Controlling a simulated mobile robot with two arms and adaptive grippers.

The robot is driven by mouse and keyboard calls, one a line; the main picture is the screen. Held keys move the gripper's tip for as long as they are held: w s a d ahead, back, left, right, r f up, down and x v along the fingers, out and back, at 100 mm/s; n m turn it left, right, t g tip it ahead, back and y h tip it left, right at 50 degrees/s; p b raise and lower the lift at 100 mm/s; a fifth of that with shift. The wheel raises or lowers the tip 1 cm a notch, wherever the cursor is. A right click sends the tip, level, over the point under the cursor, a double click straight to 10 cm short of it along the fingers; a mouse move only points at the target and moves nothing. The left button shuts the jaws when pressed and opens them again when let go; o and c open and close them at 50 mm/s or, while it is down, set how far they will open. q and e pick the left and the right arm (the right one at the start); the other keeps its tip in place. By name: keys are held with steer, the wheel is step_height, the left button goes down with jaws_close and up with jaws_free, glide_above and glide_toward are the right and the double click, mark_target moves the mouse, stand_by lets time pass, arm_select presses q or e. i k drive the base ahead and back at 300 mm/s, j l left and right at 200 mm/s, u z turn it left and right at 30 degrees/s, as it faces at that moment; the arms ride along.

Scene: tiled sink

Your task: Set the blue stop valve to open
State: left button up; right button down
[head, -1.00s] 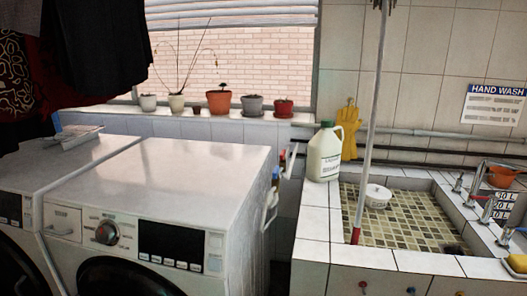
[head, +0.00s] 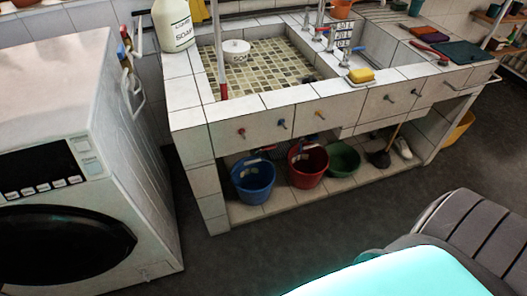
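The blue stop valve (head: 282,123) is a small knob on the white tiled front of the sink unit, below the rim of the left basin. A red knob (head: 241,132) sits to its left and an orange knob (head: 319,114) to its right. The blue valve is too small to tell how its handle is turned. Neither of my grippers shows in the head view.
A blue bucket (head: 254,180), a red bucket (head: 307,164) and a green basin (head: 342,160) stand on the shelf below. A white washing machine (head: 135,175) stands at the left. Dark floor (head: 300,235) before the sink is clear.

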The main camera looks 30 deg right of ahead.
mark_target(301, 140)
steer(key=z, duration=1.4)
